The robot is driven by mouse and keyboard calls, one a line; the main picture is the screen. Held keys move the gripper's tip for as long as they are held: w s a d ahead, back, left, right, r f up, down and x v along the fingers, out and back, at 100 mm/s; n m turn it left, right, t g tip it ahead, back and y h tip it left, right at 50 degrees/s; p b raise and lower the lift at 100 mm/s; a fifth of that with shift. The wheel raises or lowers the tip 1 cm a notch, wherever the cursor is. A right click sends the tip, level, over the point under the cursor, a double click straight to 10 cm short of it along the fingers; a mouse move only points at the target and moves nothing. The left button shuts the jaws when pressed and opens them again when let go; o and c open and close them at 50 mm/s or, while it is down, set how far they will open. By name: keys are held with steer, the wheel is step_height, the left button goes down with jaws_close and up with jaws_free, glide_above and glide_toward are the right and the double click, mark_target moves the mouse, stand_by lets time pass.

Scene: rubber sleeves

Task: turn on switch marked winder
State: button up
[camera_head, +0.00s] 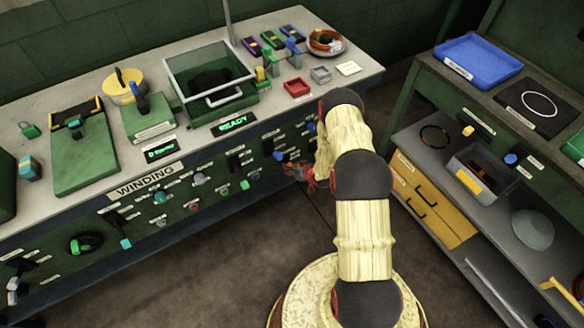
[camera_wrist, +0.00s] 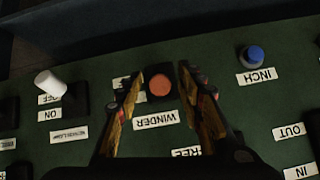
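In the wrist view, which shows the panel upside down, an orange-red round-ended switch (camera_wrist: 160,86) sits on a black base on the green panel. The label WINDER (camera_wrist: 157,120) is beside it. My gripper (camera_wrist: 162,74) is open, with one finger on each side of this switch. Whether the fingers touch it I cannot tell. Small white labels just left of the switch are partly hidden by the left finger. In the head view my gripper (camera_head: 302,172) is at the bench's front panel, partly hidden by my arm, and the winder switch cannot be made out there.
In the wrist view a white lever switch (camera_wrist: 50,83) with ON and OFF labels is to the left, and a blue knob (camera_wrist: 250,57) marked INCH to the right. The WINDING bench (camera_head: 330,75) carries several items on top. A shelf unit (camera_head: 480,150) stands at the right.

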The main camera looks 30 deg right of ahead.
steer(key=a+v, duration=0.1)
steer(key=v, duration=1.1)
steer(key=shift+d, duration=0.5)
